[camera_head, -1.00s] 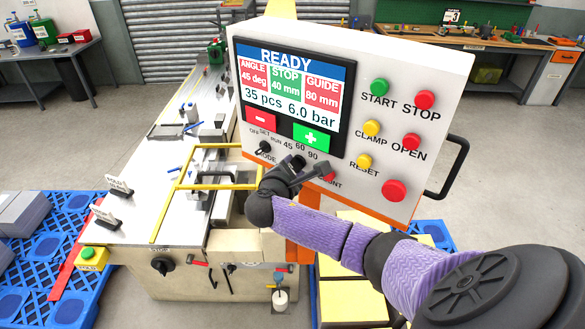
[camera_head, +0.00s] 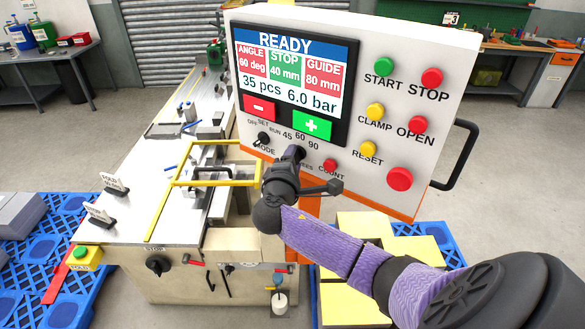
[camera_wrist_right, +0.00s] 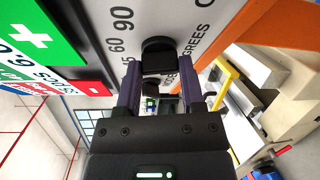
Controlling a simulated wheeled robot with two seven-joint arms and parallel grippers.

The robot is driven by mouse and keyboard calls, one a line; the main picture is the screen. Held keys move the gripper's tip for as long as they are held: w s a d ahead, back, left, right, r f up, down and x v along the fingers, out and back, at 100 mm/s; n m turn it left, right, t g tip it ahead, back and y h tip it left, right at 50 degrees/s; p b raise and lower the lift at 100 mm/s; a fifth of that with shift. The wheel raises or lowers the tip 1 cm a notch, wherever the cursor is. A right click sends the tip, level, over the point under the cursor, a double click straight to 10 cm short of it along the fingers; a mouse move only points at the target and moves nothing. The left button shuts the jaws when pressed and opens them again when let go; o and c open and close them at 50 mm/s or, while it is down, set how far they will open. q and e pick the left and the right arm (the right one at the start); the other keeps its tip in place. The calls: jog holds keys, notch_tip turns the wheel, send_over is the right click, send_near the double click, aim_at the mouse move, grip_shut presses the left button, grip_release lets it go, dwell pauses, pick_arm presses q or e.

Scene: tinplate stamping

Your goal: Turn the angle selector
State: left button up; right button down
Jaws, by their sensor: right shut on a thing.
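The angle selector is a black knob (camera_wrist_right: 158,55) on the light panel, with 45, 60 and 90 marked around it and DEGREES beside it. My right gripper (camera_wrist_right: 157,84) has a finger on each side of the knob and is shut on it. In the head view my right gripper (camera_head: 296,158) reaches up to the panel and mostly hides the selector. The screen (camera_head: 292,85) reads READY, with ANGLE 60 deg in red, STOP 40 mm in green and GUIDE 80 mm in red. My left gripper is out of view.
A black mode switch (camera_head: 263,138) sits left of the selector and a red count button (camera_head: 330,165) to its right. Several coloured buttons and a black handle (camera_head: 457,155) are farther right. A yellow frame (camera_head: 176,183) stands on the machine bed behind my gripper.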

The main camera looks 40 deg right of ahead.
jog(key=shift+f+m+t+h+b, duration=0.25)
jog(key=shift+m+h+b, duration=0.25)
jog(key=shift+m+b, duration=1)
jog(key=shift+c, duration=1)
grip_release()
jog(key=shift+r, duration=0.1)
jog(key=shift+s+a, duration=0.1)
jog(key=b+v, duration=0.1)
jog(key=v, duration=0.8)
jog(key=shift+s+a+b, duration=0.25)
jog(key=shift+s+b, duration=0.05)
